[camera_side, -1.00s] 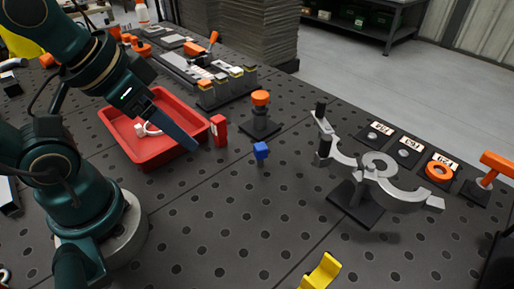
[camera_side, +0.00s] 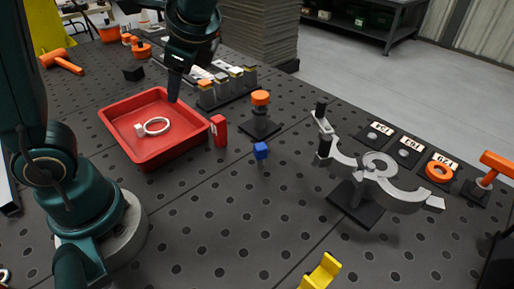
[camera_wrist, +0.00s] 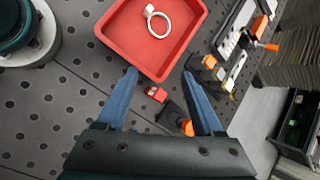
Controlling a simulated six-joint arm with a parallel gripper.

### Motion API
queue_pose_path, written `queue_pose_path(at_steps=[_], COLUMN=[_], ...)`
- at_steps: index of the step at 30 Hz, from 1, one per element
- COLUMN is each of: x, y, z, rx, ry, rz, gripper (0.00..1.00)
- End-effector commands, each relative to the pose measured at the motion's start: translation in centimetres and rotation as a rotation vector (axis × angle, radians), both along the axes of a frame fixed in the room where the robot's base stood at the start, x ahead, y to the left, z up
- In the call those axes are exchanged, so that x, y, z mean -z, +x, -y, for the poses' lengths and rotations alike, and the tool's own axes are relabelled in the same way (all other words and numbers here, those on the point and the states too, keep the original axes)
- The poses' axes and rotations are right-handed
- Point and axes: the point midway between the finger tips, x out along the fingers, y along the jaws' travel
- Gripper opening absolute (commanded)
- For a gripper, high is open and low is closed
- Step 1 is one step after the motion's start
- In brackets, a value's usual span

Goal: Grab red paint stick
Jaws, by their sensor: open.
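The red stick (camera_side: 219,131) stands upright on the dark perforated table, just right of the red tray (camera_side: 133,158) in the side view. In the wrist view it shows from above as a small red block (camera_wrist: 156,94) near the tray's corner, between my fingers in the picture. My gripper (camera_side: 174,99) is raised over the tray's far right side, up and left of the red stick in the side view. In the wrist view the gripper (camera_wrist: 160,73) has its two blue fingers spread wide and empty. A white ring with a small block (camera_side: 154,126) lies in the tray.
A row of capped sticks (camera_side: 225,88) stands further back. A grey curved fixture (camera_side: 378,185) is at right.

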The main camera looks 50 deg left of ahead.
Motion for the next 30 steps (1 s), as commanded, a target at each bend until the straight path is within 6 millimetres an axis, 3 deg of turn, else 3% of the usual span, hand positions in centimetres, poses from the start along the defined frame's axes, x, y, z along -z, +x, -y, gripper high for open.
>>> queue_pose_path(at_steps=[8, 15, 21, 26, 30], x=[3.0, 7.6, 11.2, 12.3, 12.8], y=[5.0, 7.6, 7.7, 7.3, 7.3], z=[0.3, 1.9, 3.1, 3.2, 1.8], rx=[0.179, 0.303, 0.367, 0.389, 0.389], ry=[0.271, 0.465, 0.527, 0.542, 0.541], rz=[-0.280, -0.457, -0.540, -0.572, -0.571], gripper=[0.69, 0.69, 0.69, 0.69, 0.69])
